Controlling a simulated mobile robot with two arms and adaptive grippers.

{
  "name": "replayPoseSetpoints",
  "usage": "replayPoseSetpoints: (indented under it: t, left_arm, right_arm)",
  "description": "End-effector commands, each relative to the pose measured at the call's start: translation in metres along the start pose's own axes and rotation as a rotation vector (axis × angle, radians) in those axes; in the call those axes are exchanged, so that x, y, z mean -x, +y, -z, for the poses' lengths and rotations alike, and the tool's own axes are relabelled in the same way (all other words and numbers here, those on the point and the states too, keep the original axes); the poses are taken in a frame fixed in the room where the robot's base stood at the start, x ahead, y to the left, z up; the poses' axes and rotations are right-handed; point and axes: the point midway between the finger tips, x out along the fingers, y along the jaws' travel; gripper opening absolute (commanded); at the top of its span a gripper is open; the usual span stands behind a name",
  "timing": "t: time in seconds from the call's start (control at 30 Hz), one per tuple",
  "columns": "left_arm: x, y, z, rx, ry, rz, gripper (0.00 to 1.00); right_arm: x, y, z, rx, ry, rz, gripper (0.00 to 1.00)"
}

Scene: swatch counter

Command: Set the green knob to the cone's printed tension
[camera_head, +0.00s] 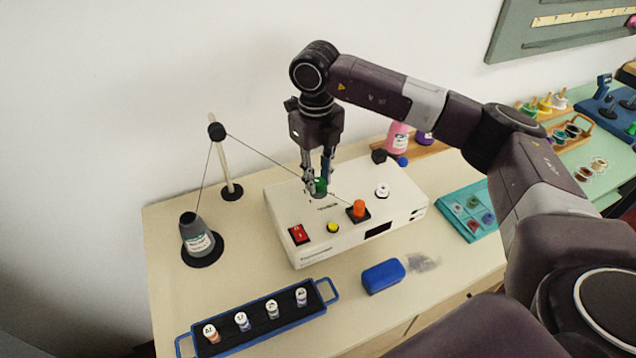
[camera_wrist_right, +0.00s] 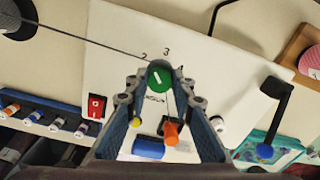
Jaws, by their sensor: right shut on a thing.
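The green knob (camera_head: 320,187) sits on top of the white machine (camera_head: 290,215). My right gripper (camera_head: 318,182) is above the machine with its fingers closed on the knob from both sides. In the right wrist view the green knob (camera_wrist_right: 160,75) shows between the fingertips, with a white pointer mark and the printed numbers 2, 3 and 4 around its far side. The grey cone (camera_head: 196,236) stands on a black round base at the left; its label is too small to read. A thread runs from it over a post to the machine. My left gripper is not in view.
The machine also carries a red switch (camera_head: 299,233), a yellow button (camera_head: 333,228), an orange knob (camera_head: 359,208) and a white dial (camera_head: 382,190). A blue tray (camera_head: 228,345) of small spools and a blue block (camera_head: 383,275) lie in front. A thread post (camera_head: 226,165) stands at the left.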

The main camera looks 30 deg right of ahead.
Motion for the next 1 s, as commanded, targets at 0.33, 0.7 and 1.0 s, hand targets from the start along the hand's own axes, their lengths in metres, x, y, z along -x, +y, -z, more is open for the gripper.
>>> replayPoseSetpoints:
  t: [0.33, 0.7, 1.0]
  left_arm:
    - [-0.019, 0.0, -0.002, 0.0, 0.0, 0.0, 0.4]
    - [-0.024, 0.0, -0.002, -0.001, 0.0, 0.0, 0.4]
    - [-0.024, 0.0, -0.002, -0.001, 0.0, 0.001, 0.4]
  right_arm:
    - [0.0, 0.0, -0.001, 0.229, -0.008, 0.001, 0.0]
    - [0.002, 0.0, -0.001, 0.322, -0.01, 0.001, 0.0]
    - [0.002, 0.0, -0.001, 0.326, -0.01, 0.001, 0.0]
